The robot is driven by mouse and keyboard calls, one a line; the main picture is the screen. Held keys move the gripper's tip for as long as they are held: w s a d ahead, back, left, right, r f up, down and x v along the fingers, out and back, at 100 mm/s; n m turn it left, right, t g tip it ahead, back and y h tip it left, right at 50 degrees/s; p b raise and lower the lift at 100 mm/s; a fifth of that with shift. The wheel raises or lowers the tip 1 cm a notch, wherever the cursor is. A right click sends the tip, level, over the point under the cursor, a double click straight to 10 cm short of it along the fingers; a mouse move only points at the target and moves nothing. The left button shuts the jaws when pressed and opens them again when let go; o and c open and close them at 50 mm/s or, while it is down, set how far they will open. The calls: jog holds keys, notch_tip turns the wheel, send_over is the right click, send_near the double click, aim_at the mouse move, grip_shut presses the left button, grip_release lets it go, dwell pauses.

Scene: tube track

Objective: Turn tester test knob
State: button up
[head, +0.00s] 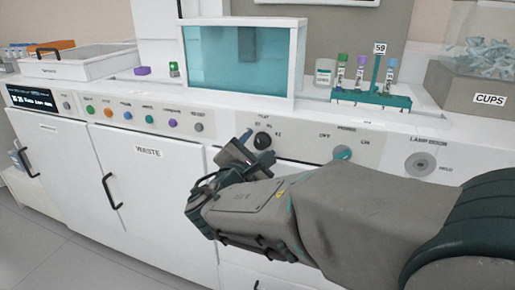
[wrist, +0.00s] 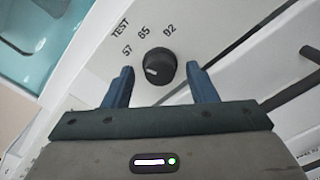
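The test knob (head: 262,140) is a round black dial with a white pointer mark on the white front panel, under the TEST label. My gripper (head: 241,145) is in front of the panel just left of the knob in the head view. In the wrist view my gripper (wrist: 156,85) is open, with one blue finger on each side of the knob. The knob lies between and slightly beyond the fingertips. I cannot tell whether they touch it.
A teal power knob (head: 342,153) and the lamp-door lock (head: 420,162) sit to the right on the panel. Coloured buttons (head: 148,119) run to the left. A teal tank (head: 240,60) and a tube rack (head: 372,98) stand on the counter above. Cabinet handles (head: 108,190) stick out below.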

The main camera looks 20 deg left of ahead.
jog(key=s+a+p, duration=0.1)
jog(key=s+p, duration=0.2)
jog(key=s, duration=1)
jog(key=shift+s, duration=0.4)
